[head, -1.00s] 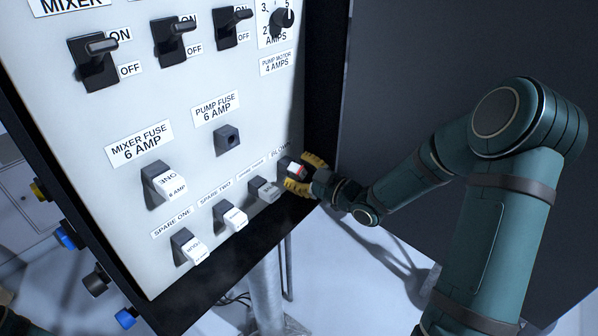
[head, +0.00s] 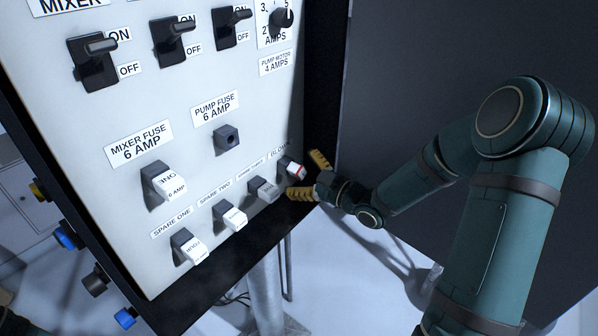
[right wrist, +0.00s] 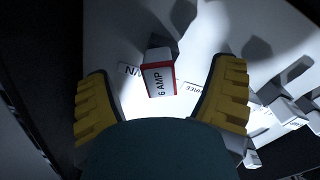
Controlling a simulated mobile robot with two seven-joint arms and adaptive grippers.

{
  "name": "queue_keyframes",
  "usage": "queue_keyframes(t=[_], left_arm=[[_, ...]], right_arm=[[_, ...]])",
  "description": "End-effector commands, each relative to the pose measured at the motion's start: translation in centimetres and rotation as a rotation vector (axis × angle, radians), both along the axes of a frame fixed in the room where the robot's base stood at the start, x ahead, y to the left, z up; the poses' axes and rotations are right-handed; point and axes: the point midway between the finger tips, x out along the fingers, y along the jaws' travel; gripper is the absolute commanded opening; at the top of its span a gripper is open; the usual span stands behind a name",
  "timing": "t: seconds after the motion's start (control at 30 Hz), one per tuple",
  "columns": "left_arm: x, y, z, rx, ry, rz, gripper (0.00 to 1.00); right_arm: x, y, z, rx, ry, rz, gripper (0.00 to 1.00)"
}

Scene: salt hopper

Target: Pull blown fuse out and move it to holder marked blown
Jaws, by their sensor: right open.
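A fuse with a red-edged white face marked "6 AMP" (head: 297,171) sits in the holder under the "BLOWN" label (head: 281,149), at the panel's lower right. In the right wrist view the same fuse (right wrist: 159,80) stands between the fingers, with a gap on both sides. My right gripper (head: 308,176) is open, its yellow fingers spread around the fuse and not touching it. The pump fuse holder (head: 228,140) is empty, with a dark opening.
Switches (head: 95,62) line the panel's top.

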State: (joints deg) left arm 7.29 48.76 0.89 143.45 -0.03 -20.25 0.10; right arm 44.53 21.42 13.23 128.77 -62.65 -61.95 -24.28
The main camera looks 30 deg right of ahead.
Motion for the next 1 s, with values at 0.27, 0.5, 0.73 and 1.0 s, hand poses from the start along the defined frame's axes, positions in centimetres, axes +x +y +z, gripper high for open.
queue_keyframes(t=[0.27,0.5,0.73,1.0], left_arm=[[0.0,0.0,0.0,0.000,0.000,0.000,0.41],[0.0,0.0,0.0,0.000,0.000,0.000,0.41],[0.0,0.0,0.0,0.000,0.000,0.000,0.41],[0.0,0.0,0.1,0.000,0.000,0.000,0.41]], right_arm=[[-1.2,-0.5,0.1,0.000,-0.001,-0.002,0.84],[-2.2,-0.9,0.0,0.001,0.001,-0.001,0.84],[-3.2,-1.4,0.0,0.000,0.000,-0.001,0.84],[-4.2,-1.8,0.0,0.000,0.000,-0.001,0.84]])
